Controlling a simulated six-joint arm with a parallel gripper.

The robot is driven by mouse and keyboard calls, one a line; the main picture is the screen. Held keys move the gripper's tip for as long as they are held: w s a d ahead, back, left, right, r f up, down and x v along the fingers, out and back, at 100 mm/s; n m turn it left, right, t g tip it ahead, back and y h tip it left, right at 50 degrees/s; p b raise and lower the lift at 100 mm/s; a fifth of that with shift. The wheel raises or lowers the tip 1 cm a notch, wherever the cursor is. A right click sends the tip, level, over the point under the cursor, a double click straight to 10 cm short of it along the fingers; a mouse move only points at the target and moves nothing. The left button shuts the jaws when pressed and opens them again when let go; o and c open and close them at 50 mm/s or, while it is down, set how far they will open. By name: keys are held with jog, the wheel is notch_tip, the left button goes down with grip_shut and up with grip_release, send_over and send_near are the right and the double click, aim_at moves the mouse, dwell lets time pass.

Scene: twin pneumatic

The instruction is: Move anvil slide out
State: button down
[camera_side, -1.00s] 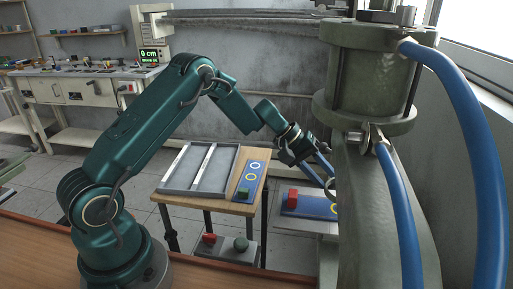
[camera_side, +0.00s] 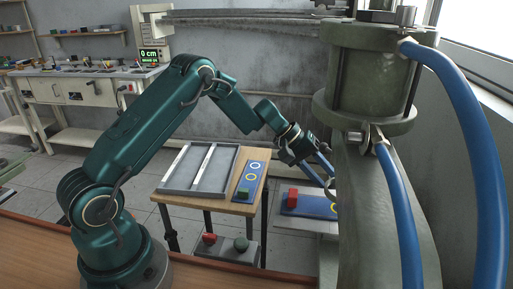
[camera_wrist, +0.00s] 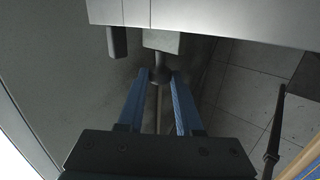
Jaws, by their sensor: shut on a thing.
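My gripper (camera_side: 330,183) reaches in beside the green press column (camera_side: 385,215), which hides part of the fingertips in the side view. In the wrist view, my two blue fingers (camera_wrist: 160,76) are shut on a round dark knob (camera_wrist: 160,74). The knob sits in front of a grey block (camera_wrist: 162,40) below a wide pale metal part (camera_wrist: 220,18). I take the knob and block as the anvil slide's handle end; the rest of the slide is hidden. A thin rod shows between my fingers.
A wooden stand with a grey tray (camera_side: 168,190) and a blue ringed panel (camera_side: 245,197) is left of my gripper. Thick blue hoses (camera_side: 480,160) hang at right.

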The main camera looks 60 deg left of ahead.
jog(key=shift+w+a, duration=1.4)
jog(key=c, duration=0.6)
grip_release()
jog(key=shift+v, duration=2.6)
